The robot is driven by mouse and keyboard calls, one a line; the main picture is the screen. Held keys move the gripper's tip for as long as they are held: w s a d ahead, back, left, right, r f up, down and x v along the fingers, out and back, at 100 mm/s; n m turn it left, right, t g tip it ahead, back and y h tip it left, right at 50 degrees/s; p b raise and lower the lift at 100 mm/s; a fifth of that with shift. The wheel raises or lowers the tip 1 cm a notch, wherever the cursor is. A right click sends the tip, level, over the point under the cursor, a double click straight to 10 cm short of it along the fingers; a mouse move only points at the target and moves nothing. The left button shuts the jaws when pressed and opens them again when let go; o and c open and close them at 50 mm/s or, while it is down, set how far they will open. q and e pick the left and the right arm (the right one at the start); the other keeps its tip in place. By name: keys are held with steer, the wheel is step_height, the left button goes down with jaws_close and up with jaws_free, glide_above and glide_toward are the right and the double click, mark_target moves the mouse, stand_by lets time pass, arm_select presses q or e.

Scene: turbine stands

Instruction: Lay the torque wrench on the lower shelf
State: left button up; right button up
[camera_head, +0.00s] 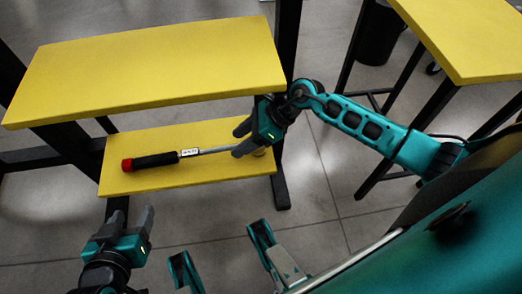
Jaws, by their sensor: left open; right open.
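The torque wrench (168,158) has a black handle with a red end, a pale label and a metal shaft. It lies on the yellow lower shelf (160,180), handle to the left. My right gripper (238,140) is open at the right end of the shelf, with its fingers by the shaft's right end and hiding part of it. I cannot tell whether they touch it. My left gripper (146,222) is open and empty, low in front of the shelf and apart from it.
The yellow upper shelf (150,65) sits over the back of the lower one on dark posts. Another yellow table (470,40) stands at the right, with a dark bin (380,35) behind.

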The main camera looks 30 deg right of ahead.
steer(key=a+r+m+t+y, duration=0.4)
steer(key=a+r+m+y, duration=0.1)
steer(key=a+r+m, duration=0.2)
step_height(320, 180, up, 5)
steer(key=d+m+t+h, duration=0.2)
steer(key=m+t, duration=0.6)
steer(key=m, duration=0.7)
steer(key=s+d+f+m+g+h, duration=0.2)
steer(key=s+f+m+h, duration=0.2)
steer(key=m, duration=0.7)
steer(key=s+d+f+m+g+h, duration=0.2)
steer(key=s+f+m+h, duration=0.2)
steer(key=m, duration=0.8)
steer(key=shift+s+f, duration=0.45)
steer(key=shift+f, duration=0.35)
steer(key=shift+d, duration=0.1)
